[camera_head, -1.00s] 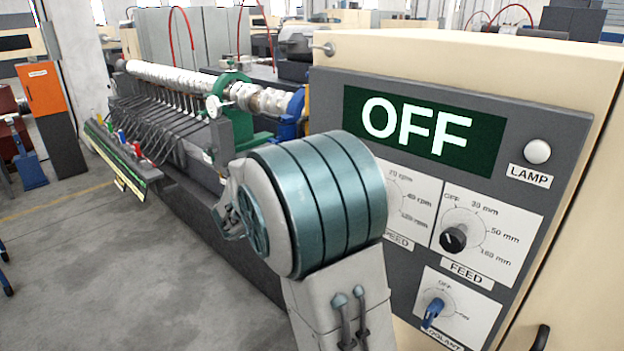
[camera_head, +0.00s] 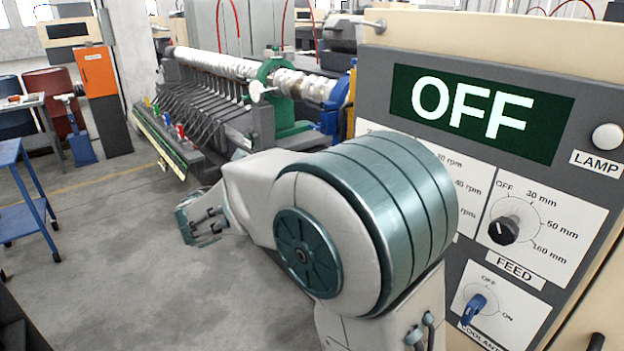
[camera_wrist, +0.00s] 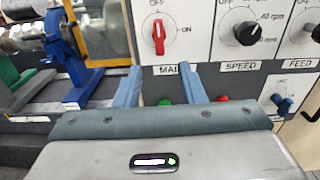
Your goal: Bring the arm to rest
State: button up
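My gripper (camera_wrist: 162,85) shows in the wrist view with its two blue-grey fingers well apart and nothing between them. Beyond the fingers is the control panel's lower part, with the red main switch (camera_wrist: 159,38) upright towards OFF. In the head view my arm (camera_head: 345,215) is bent in front of the grey control panel (camera_head: 375,95) and hides part of it. I cannot make out my fingertips there. The panel's display (camera_head: 482,113) reads OFF.
The panel has a feed knob (camera_head: 504,230), a blue coolant knob (camera_head: 474,307) and a lamp (camera_head: 608,137). Behind my arm stands a machine with a long pale shaft (camera_head: 225,64). A blue table (camera_head: 22,200) stands at left. The floor (camera_head: 110,260) between is clear.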

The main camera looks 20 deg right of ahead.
dwell(0.3)
jog(key=s+d+f+m+g+y, duration=0.3)
jog(key=s+f+m+y, duration=0.15)
jog(key=s, duration=0.25)
jog(key=s+d+f+m+g+y, duration=0.2)
jog(key=s+d+f+m+y, duration=0.15)
jog(key=s+m, duration=0.2)
jog(key=s+a+f+m+t+y, duration=0.2)
jog(key=s+a+f+m+y, duration=0.3)
jog(key=s+a+m+y, duration=0.3)
jog(key=a+m+y, duration=0.1)
jog(key=m, duration=0.3)
jog(key=shift+s+a+f, duration=0.25)
jog(key=shift+s+f, duration=0.1)
jog(key=shift+f, duration=0.05)
jog(key=shift+w+d, duration=0.1)
jog(key=shift+w, duration=0.05)
